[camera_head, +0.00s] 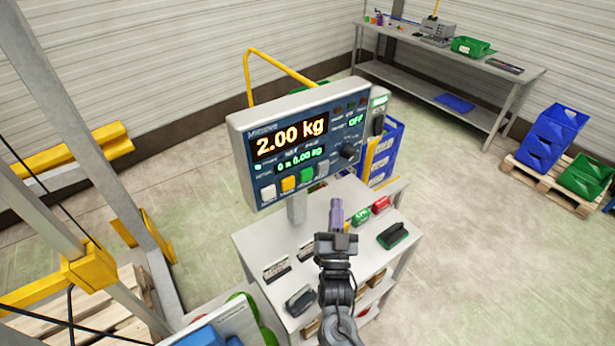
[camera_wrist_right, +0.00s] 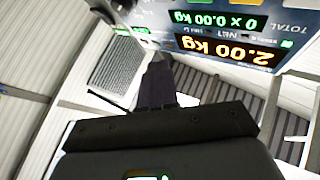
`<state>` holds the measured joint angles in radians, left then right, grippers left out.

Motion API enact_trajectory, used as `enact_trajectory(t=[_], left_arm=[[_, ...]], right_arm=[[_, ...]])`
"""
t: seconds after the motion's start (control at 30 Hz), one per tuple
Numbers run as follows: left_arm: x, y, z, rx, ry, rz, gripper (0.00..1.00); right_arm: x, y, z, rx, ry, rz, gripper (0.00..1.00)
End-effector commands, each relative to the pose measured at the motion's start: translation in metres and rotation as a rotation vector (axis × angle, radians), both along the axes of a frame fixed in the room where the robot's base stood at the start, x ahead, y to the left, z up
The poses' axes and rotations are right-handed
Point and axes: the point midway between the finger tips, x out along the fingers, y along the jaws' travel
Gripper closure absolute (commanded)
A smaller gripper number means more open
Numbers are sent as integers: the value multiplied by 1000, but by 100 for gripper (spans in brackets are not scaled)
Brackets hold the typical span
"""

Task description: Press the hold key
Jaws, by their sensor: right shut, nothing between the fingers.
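The weighing indicator (camera_head: 262,172) stands on a post, its display (camera_head: 291,138) reading 2.00 kg. Along its lower edge is a row of keys: a white key (camera_head: 268,191), a yellow key (camera_head: 288,184), a green key (camera_head: 306,175) and a grey one (camera_head: 321,169). Their labels are too small to read, so I cannot tell which is the hold key. My right gripper (camera_head: 337,208) is shut and empty, below and right of the keys, apart from them in the picture. In the right wrist view the gripper (camera_wrist_right: 157,72) points toward the upside-down display (camera_wrist_right: 228,45). My left gripper is not in view.
Under the indicator is a grey cart top (camera_head: 262,240) with a red button (camera_head: 381,204), a green button (camera_head: 361,216) and small dark blocks. A black knob (camera_head: 347,151) juts from the panel's right side.

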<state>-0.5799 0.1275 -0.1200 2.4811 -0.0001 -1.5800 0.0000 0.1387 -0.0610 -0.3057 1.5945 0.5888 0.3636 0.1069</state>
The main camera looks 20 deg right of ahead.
Motion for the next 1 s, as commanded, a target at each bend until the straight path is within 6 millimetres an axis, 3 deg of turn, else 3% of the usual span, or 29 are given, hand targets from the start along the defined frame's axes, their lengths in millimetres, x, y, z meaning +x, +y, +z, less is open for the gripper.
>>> enact_trajectory(t=[0.27,0.7,1.0], left_arm=[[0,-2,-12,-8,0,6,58],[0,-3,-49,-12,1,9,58],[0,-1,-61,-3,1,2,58]], right_arm=[[15,5,-3,1,-1,0,100],[63,21,-4,1,0,0,100],[81,27,-2,1,1,-1,100]])
